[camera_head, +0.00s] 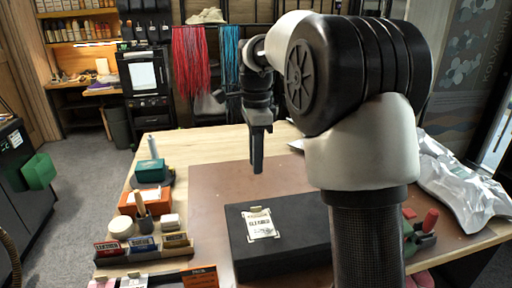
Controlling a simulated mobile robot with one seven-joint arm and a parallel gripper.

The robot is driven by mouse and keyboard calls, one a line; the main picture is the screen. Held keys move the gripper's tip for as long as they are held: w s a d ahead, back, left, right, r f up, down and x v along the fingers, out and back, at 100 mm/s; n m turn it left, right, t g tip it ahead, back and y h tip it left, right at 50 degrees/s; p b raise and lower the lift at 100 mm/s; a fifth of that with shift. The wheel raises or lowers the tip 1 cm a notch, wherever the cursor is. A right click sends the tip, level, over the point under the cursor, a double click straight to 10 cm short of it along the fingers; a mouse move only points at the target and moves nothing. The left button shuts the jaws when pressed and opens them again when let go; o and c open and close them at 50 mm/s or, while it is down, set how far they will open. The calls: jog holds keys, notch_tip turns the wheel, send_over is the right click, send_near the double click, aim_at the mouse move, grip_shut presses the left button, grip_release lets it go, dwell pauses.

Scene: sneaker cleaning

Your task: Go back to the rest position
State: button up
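My gripper (257,168) points straight down over the back part of the workbench (225,142), above the brown mat (215,185). It is seen edge-on, so its two fingers overlap and I cannot tell whether they are apart. Nothing is visible hanging from it. My arm rises in the right middle of the picture and bends over toward the gripper, hiding part of the bench behind it.
A black box (285,255) with a label (261,224) lies on the mat. Left are a green box (151,170), an orange tray (136,207) and a row of small boxes (145,248). A crumpled silver sheet (455,190) lies right.

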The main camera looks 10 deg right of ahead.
jog(key=s+r+n+t+p, duration=0.3)
jog(key=s+r+n, duration=0.55)
jog(key=s, duration=0.55)
jog(key=s+f+n+t+p, duration=0.1)
jog(key=s+f+n+t, duration=0.1)
jog(key=s+n, duration=0.7)
jog(key=s+f, duration=0.1)
jog(key=s, duration=0.2)
jog(key=shift+s+t, duration=0.3)
jog(key=shift+s, duration=0.05)
jog(key=shift+f+n, duration=0.1)
jog(key=shift+n, duration=0.15)
